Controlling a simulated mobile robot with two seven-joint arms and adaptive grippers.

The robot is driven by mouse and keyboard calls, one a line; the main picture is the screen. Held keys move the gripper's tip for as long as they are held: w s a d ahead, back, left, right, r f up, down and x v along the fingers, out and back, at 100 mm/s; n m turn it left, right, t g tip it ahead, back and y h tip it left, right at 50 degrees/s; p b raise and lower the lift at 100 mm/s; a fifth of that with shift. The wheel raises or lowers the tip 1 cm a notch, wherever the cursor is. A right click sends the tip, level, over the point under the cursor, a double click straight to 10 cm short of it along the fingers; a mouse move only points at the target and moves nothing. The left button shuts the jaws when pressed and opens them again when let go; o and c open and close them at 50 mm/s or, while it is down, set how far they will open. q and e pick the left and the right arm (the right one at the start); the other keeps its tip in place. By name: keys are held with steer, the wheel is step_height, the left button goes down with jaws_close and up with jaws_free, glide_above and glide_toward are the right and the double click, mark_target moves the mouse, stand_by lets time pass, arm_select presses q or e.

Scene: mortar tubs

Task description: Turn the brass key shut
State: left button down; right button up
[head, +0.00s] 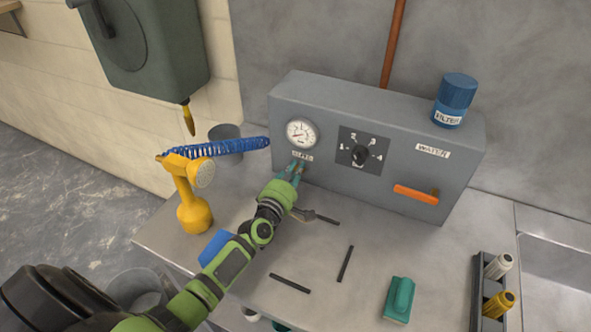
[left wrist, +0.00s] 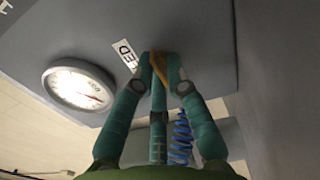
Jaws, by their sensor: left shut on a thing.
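A small brass-coloured key (left wrist: 174,70) sticks out of the grey box's front panel (head: 330,185), below the round gauge (head: 301,133). It sits beside a white label, partly readable as "ED" in the left wrist view (left wrist: 127,55). My left gripper (head: 295,169) is at the panel with its teal fingertips closed around the key; the fingertips also show in the left wrist view (left wrist: 161,62). The fingers hide most of the key in the head view, so I cannot tell its exact turn. My right gripper is not in view.
A dial plate (head: 362,148) and an orange lever (head: 416,195) are on the panel to the right. A blue filter can (head: 455,100) stands on the box. Dark bars and a teal block (head: 399,299) lie on the bench.

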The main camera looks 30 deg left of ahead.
arm_select(q)
steer(key=shift+s+d+f+m, duration=0.1)
steer(key=shift+f+m, duration=0.2)
steer(key=shift+m, duration=0.2)
steer(key=c, duration=1.3)
jaws_free()
steer(key=s, duration=0.7)
steer(key=shift+s+d+r, duration=0.1)
steer(key=shift+s+d, duration=0.05)
steer(key=shift+s, duration=0.1)
